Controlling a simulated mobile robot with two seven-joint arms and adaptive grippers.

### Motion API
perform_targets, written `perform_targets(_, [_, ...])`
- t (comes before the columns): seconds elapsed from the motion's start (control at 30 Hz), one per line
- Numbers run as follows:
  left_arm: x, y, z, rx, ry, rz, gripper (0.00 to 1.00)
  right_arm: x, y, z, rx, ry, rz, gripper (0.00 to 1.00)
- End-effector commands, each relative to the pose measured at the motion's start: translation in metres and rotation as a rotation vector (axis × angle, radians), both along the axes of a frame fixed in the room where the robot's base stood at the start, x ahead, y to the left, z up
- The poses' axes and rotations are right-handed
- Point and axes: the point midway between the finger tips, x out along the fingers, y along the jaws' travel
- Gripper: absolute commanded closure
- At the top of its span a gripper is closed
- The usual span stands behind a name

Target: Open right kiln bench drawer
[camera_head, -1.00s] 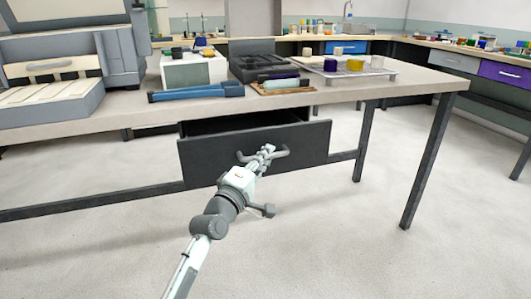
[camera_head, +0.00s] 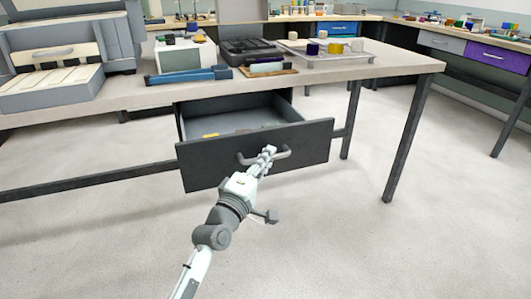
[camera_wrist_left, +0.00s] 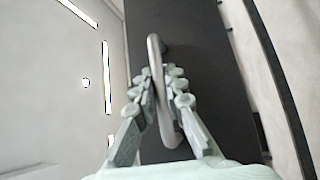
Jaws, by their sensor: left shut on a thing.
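The dark drawer (camera_head: 215,165) under the kiln bench (camera_head: 330,77) is pulled well out, and its grey inside shows. A small yellow thing (camera_head: 210,135) lies in it. The grey bar handle (camera_head: 283,154) is on the drawer front. My left gripper (camera_head: 268,152) is shut on the handle. In the left wrist view, the fingers of my left gripper (camera_wrist_left: 158,85) close around the handle (camera_wrist_left: 154,48) from both sides, in front of the dark drawer front (camera_wrist_left: 205,60). My right gripper is in neither view.
On the bench stand a grey kiln (camera_head: 60,75), a blue tool or tray (camera_head: 188,76), a black tray (camera_head: 250,52) and a rack with several jars (camera_head: 325,55). Bench legs (camera_head: 408,140) stand to the right of the drawer. The floor in front is clear.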

Motion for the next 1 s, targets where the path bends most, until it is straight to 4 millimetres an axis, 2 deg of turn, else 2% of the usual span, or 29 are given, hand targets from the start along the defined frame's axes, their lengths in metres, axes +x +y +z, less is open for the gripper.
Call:
perform_targets(0.47, [-0.0015, 0.0000, 0.0000, 0.000, 0.000, 0.001, 1.00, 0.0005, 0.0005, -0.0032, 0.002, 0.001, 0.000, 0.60])
perform_targets(0.5, [-0.0015, 0.0000, 0.0000, -0.001, -0.001, 0.001, 0.86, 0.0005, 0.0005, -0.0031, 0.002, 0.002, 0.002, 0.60])
perform_targets(0.63, [-0.0015, -0.0002, 0.0000, 0.000, 0.000, 0.001, 0.69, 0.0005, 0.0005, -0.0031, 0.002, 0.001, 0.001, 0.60])
perform_targets(1.0, [-0.0046, 0.0014, -0.0008, 0.000, 0.000, 0.001, 0.68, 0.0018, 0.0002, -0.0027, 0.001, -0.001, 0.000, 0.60])
